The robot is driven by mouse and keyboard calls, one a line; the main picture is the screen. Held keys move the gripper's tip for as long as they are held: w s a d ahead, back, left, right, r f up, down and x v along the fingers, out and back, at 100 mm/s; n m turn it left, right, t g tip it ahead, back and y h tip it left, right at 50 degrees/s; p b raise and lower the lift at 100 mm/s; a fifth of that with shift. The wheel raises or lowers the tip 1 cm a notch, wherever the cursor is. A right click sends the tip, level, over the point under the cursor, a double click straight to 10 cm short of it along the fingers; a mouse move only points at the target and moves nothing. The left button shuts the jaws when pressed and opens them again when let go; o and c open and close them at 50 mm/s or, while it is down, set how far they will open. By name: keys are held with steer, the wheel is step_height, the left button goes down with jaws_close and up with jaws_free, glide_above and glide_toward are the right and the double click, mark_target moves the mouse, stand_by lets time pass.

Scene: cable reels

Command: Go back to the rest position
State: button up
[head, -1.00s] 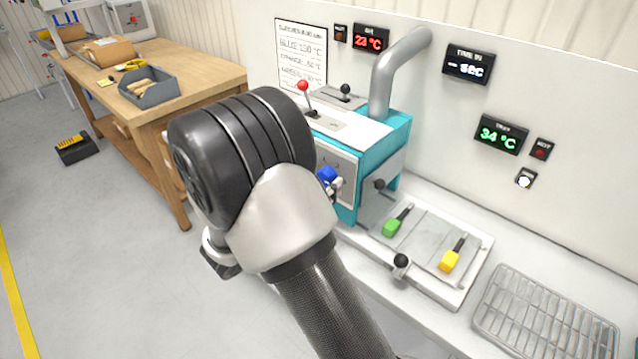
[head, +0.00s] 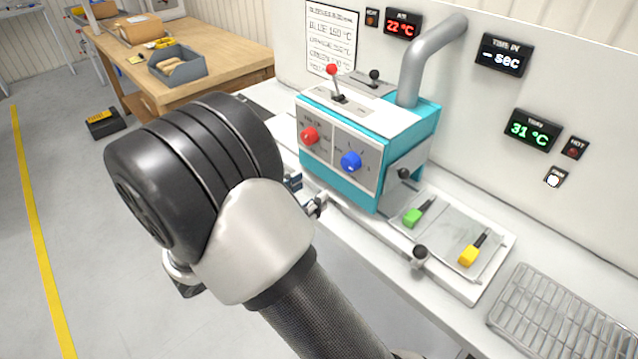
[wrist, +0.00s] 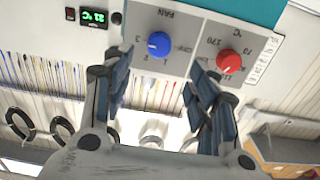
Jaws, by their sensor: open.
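My gripper (wrist: 155,100) is open and empty in the wrist view, its two blue-padded fingers spread apart. Beyond the fingers is the front panel of the teal and white machine, with a blue knob (wrist: 159,44) and a red knob (wrist: 229,62). In the head view my arm fills the middle left, and only part of the gripper (head: 305,193) shows past the wrist, in front of the machine (head: 375,150). The gripper appears apart from both the red knob (head: 310,136) and the blue knob (head: 351,162).
A red-tipped lever (head: 332,70) stands on top of the machine. A wire rack (head: 565,310) lies front right. A wooden table (head: 225,75) stands behind.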

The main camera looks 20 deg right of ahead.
steer(key=shift+s+a, duration=0.15)
steer(key=shift+a, duration=0.15)
